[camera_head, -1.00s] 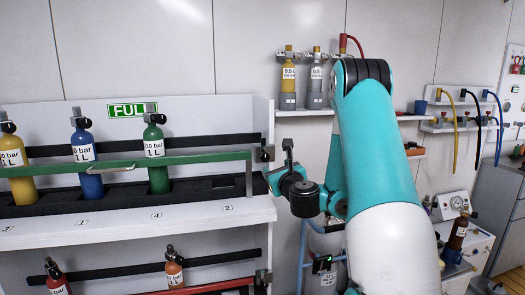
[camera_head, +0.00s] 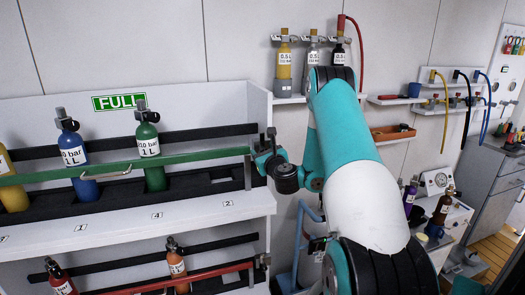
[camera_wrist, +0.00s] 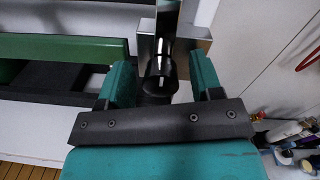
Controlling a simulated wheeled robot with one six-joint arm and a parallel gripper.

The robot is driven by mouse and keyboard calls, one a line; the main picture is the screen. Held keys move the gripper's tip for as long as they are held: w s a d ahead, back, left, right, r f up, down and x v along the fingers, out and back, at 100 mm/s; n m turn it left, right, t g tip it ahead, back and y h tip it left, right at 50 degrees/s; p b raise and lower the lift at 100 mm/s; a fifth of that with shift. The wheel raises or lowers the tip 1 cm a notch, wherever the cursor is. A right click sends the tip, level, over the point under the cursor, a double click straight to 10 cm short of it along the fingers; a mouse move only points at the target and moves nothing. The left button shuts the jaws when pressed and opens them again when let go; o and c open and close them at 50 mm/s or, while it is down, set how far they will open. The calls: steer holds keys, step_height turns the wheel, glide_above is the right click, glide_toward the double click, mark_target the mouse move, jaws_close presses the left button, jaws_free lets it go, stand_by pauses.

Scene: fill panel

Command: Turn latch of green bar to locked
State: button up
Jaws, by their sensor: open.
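The green bar (camera_head: 200,163) runs across the front of the upper rack shelf, in front of the bottles. Its latch (camera_head: 271,140) is at the bar's right end, partly hidden by my gripper in the head view. In the wrist view the latch's grey metal plate and dark knob (camera_wrist: 160,70) lie between my fingers, with the green bar's end (camera_wrist: 60,46) to the left. My gripper (camera_wrist: 158,85) is open, one teal finger on each side of the knob. I cannot tell whether the fingers touch it. My gripper (camera_head: 272,160) also shows at the rack's right edge.
Blue (camera_head: 78,165) and green (camera_head: 150,150) bottles stand behind the bar. A lower red bar (camera_head: 215,273) fronts the bottom shelf. A small shelf with bottles (camera_head: 312,70) hangs on the wall behind my arm. A blue tubular frame (camera_head: 298,240) stands right of the rack.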

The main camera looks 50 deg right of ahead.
steer(key=c, duration=0.9)
steer(key=n+b, duration=0.1)
steer(key=n, duration=0.3)
steer(key=shift+a+n, duration=0.1)
steer(key=shift+n, duration=0.2)
steer(key=n+b, duration=0.1)
steer(key=n, duration=0.3)
steer(key=shift+w+n+g, duration=0.1)
steer(key=shift+n+g, duration=0.2)
steer(key=n+b, duration=0.1)
steer(key=n, duration=0.3)
steer(key=shift+f, duration=0.15)
steer(key=shift+f+n+b, duration=0.1)
steer(key=shift+n+b, duration=0.45)
steer(key=shift+n, duration=1.75)
steer(key=shift+a, duration=0.1)
